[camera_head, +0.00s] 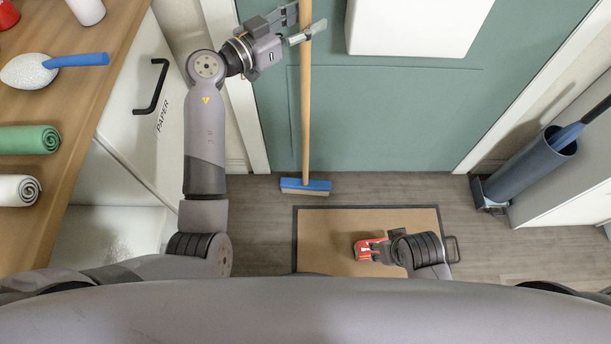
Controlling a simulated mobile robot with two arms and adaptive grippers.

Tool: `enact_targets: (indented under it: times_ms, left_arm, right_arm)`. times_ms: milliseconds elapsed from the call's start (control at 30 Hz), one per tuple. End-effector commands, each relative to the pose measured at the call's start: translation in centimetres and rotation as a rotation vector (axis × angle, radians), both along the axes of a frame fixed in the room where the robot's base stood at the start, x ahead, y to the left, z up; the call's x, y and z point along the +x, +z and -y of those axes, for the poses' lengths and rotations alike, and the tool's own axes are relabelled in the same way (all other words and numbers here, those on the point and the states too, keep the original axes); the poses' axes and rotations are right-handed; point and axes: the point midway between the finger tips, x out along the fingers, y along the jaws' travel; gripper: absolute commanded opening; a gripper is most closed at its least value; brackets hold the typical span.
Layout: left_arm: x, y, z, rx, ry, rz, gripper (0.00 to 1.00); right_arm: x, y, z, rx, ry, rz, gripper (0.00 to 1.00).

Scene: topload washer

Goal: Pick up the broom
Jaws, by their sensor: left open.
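The broom (306,110) stands upright against the green door, with a long wooden handle and a blue head (306,186) with pale bristles resting on the floor. The top of its handle runs out of the picture. My left gripper (304,23) is open at the upper part of the handle. One finger lies to the left of the handle and the other crosses over it in the picture; I cannot tell whether either touches it.
A wooden counter (62,85) with rolled towels and a blue-handled brush is at left. A brown dark-edged mat (325,225) lies on the floor, with a red object (364,250) beside my right arm. A white box (415,25) is at the door; a grey cylinder (525,165) stands right.

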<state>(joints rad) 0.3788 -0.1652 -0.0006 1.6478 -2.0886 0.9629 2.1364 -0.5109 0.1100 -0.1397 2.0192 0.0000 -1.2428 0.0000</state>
Motion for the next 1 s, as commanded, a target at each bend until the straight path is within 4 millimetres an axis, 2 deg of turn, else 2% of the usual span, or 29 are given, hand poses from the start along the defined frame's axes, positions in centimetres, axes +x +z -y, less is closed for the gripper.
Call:
enact_targets:
  times_ms: [300,900,1000]
  left_arm:
    - [0.26,0.04,0.33,0.001,0.000,0.001,0.43]
    - [0.24,0.02,0.30,0.001,0.000,0.001,0.03]
    - [0.24,0.02,0.30,0.001,0.000,0.001,0.00]
  right_arm:
    - [0.00,0.47,0.03,-0.001,0.000,0.001,0.40]
    - [-0.01,0.45,0.00,0.000,-0.001,0.001,0.40]
    - [-0.02,0.44,0.00,0.000,-0.001,0.001,0.40]
